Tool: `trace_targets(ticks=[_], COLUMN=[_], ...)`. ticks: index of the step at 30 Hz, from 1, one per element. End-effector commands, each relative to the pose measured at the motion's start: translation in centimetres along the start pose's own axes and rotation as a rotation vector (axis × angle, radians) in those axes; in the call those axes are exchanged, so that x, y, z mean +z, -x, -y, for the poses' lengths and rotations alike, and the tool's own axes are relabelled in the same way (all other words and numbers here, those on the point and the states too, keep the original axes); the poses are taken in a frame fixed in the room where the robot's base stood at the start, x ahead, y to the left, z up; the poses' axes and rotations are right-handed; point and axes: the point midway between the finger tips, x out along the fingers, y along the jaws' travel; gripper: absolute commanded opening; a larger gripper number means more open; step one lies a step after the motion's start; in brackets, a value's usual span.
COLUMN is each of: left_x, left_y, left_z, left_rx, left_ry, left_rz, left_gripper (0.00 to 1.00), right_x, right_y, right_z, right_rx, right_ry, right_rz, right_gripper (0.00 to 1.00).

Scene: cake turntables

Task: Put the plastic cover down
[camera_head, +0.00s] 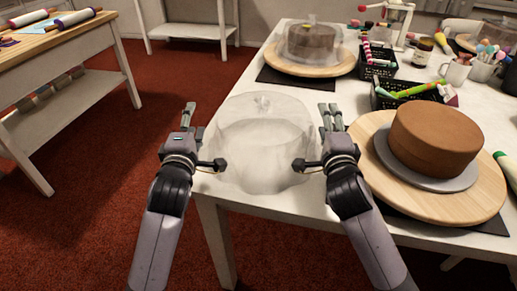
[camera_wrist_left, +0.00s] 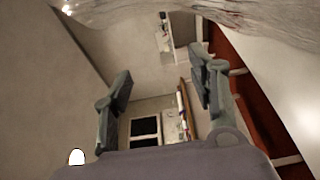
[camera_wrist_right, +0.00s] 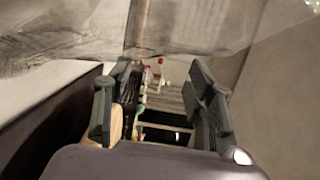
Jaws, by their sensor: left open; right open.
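The clear plastic cover (camera_head: 262,140) is a see-through dome with a knob on top. It is at the near left corner of the white table, upright, between my two grippers. I cannot tell for sure whether its rim touches the table. My left gripper (camera_head: 188,112) is open at its left side, and my right gripper (camera_head: 329,115) is open at its right side. Part of the clear cover fills the top of the left wrist view (camera_wrist_left: 200,20) and of the right wrist view (camera_wrist_right: 180,25). No cover wall shows between either pair of fingers.
Right of the cover, a brown cake (camera_head: 437,138) stands uncovered on a wooden turntable (camera_head: 480,205). Behind, another cake sits under a clear cover (camera_head: 312,40). Black baskets (camera_head: 405,92) of coloured tools and a mug (camera_head: 455,72) stand on the white table (camera_head: 272,225). A side table (camera_head: 70,50) is at left.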

Motion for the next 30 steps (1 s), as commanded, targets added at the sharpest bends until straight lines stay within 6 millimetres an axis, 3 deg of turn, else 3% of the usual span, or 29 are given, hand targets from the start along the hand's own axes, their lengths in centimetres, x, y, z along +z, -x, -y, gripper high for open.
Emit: trace_targets(ticks=[6,9,18,30], left_x=[-0.05,-0.06,-0.07,-0.03], left_y=[0.01,0.00,0.00,0.91], left_z=[-0.03,-0.03,-0.03,0.00], left_rx=[0.001,0.001,0.001,0.001], left_ry=[-0.001,-0.001,-0.001,0.002], left_rz=[-0.001,-0.001,-0.001,0.000], left_gripper=[0.70,0.70,0.70,0.70], right_x=[-0.07,-0.07,-0.06,-0.06], right_y=[0.00,0.00,0.00,0.00], right_z=[0.02,0.02,0.01,0.00], right_rx=[0.000,0.000,0.000,0.000], right_ry=[0.000,0.000,0.001,0.001], right_rz=[-0.001,-0.001,-0.001,-0.001], right_gripper=[0.50,0.51,0.70,0.70])
